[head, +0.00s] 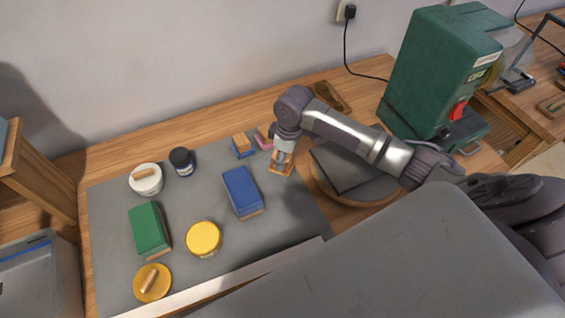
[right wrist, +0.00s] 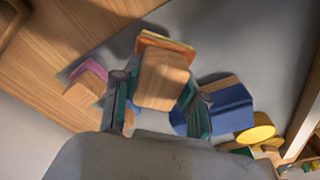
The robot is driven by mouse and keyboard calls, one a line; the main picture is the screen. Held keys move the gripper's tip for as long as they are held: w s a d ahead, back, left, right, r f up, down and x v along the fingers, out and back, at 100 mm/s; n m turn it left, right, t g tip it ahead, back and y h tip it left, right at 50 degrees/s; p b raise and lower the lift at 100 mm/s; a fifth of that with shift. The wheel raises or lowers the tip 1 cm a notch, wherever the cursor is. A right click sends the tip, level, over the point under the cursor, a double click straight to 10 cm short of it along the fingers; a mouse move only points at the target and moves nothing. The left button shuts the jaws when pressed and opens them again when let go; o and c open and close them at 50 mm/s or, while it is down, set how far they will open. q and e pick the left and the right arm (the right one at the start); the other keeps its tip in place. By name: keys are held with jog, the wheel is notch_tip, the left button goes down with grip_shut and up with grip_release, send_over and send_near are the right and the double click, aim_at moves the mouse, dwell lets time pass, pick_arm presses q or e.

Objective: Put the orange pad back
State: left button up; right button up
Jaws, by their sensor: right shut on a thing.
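The orange pad (head: 281,170) is a small block with a wooden grip on top and an orange layer beneath. My right gripper (head: 283,158) is shut on its wooden grip, at the right part of the grey mat (head: 285,215). In the right wrist view the fingers stand on either side of the wooden grip, and the orange layer (right wrist: 166,42) shows at its far edge. I cannot tell whether the pad touches the mat. A pink pad (head: 263,137) and a small blue pad (head: 243,146) stand close by, to its left. My left gripper is not in view.
A large blue block (head: 242,192), a green block (head: 149,229), a yellow jar (head: 203,238), a white jar (head: 146,179) and a dark blue jar (head: 182,161) stand on the mat. A round wooden board (head: 325,187) and a green machine (head: 431,75) are to the right.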

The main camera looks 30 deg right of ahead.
aim_at(288, 156)
notch_tip(288, 156, down, 3)
jog(key=shift+f+p, duration=0.1)
jog(key=shift+p, duration=0.35)
jog(key=shift+f, duration=0.45)
jog(key=o, duration=1.1)
jog(key=shift+f, duration=0.15)
jog(key=r, duration=0.8)
jog(key=s+d+r+b, duration=0.1)
jog(key=r, duration=0.3)
jog(key=shift+r, duration=0.15)
jog(key=shift+a, duration=0.1)
